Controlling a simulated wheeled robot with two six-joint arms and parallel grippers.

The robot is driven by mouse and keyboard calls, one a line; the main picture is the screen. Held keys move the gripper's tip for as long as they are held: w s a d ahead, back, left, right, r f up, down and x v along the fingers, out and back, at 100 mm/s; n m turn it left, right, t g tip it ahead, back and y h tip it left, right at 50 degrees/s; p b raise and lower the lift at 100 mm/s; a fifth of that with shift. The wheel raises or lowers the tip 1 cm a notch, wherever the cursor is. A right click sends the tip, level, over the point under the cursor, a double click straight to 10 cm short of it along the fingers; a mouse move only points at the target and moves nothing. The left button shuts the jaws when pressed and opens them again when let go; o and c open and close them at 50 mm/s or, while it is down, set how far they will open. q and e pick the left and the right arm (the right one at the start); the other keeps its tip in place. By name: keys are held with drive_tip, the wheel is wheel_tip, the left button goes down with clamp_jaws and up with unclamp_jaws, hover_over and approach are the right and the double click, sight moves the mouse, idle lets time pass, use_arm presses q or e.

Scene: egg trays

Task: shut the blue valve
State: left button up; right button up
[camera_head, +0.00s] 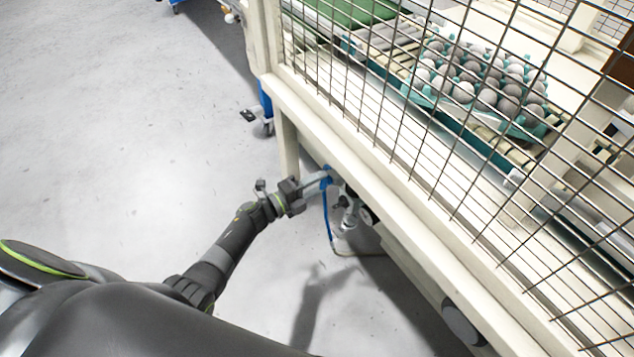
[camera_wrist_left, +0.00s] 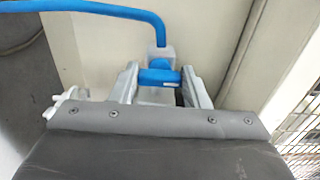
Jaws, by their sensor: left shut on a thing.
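The blue valve (camera_wrist_left: 158,76) shows in the left wrist view as a blue handle in front of a pale fitting, with a blue hose above it. In the head view the valve (camera_head: 327,174) is a small blue spot under the frame's lower beam. My left gripper (camera_head: 318,181) reaches it from the left. In the left wrist view the fingers of my left gripper (camera_wrist_left: 160,82) stand on both sides of the blue handle and are shut on it. The fingers hide part of the fitting. My right gripper is not in view.
A cream frame beam (camera_head: 370,165) with wire mesh runs above and right of the valve. Behind the mesh, a teal tray (camera_head: 500,122) holds several eggs. A blue hose (camera_head: 326,215) hangs below the valve. Open grey floor (camera_head: 130,120) lies to the left.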

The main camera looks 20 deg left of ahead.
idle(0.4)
use_arm(q)
drive_tip(key=o, duration=1)
drive_tip(key=shift+s+a, duration=0.1)
drive_tip(key=v, duration=1.7)
drive_tip(key=shift+s+a+p, duration=0.1)
drive_tip(key=shift+p, duration=0.2)
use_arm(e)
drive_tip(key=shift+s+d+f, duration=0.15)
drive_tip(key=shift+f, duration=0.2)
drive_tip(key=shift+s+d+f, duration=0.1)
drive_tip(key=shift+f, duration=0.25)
